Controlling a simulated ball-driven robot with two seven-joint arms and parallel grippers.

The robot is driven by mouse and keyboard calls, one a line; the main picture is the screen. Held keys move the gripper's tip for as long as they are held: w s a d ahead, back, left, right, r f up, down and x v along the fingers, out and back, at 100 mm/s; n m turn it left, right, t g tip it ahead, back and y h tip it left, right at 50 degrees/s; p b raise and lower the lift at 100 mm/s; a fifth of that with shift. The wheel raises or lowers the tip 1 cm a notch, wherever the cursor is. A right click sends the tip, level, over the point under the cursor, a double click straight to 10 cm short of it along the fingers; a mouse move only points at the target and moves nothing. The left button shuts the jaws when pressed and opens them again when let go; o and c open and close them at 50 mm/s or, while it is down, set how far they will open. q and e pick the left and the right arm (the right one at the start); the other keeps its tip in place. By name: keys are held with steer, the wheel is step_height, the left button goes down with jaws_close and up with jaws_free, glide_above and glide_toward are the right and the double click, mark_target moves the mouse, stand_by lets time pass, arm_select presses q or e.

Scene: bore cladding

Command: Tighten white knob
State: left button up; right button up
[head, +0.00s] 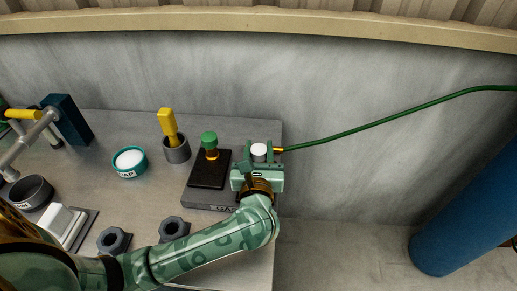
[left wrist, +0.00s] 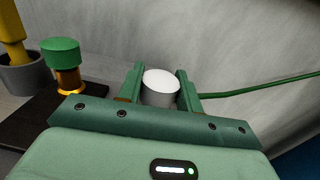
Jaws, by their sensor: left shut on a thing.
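The white knob (head: 259,149) is at the right end of the grey block on the workbench, where the green hose comes in. In the left wrist view the knob (left wrist: 161,83) shows a white round top and a greyer side. My left gripper (head: 259,154) is around the knob, one finger on each side; it also shows in the left wrist view (left wrist: 161,92). It is shut on the knob. The knob's lower part is hidden by the gripper. My right gripper is not in view.
A green-capped brass fitting (head: 209,142) stands on a black plate left of my gripper. A green hose (head: 390,117) runs right along the wall. A yellow-handled tool (head: 168,125) stands in a grey cup (head: 176,150). A teal-rimmed bowl (head: 130,162) and a blue cylinder (head: 462,215) stand farther away.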

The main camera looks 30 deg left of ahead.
arm_select(q)
steer(key=m+h, duration=0.1)
steer(key=h, duration=0.1)
steer(key=m+t+h, duration=0.1)
steer(key=h, duration=0.1)
steer(key=shift+m+t, duration=0.3)
steer(key=shift+m, duration=0.1)
steer(key=shift+m+h, duration=0.4)
steer(key=shift+h, duration=0.3)
steer(key=shift+m+h, duration=0.3)
steer(key=shift+h, duration=0.1)
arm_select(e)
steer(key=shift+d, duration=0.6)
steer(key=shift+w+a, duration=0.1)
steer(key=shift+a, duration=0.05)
arm_select(q)
steer(key=o, duration=1)
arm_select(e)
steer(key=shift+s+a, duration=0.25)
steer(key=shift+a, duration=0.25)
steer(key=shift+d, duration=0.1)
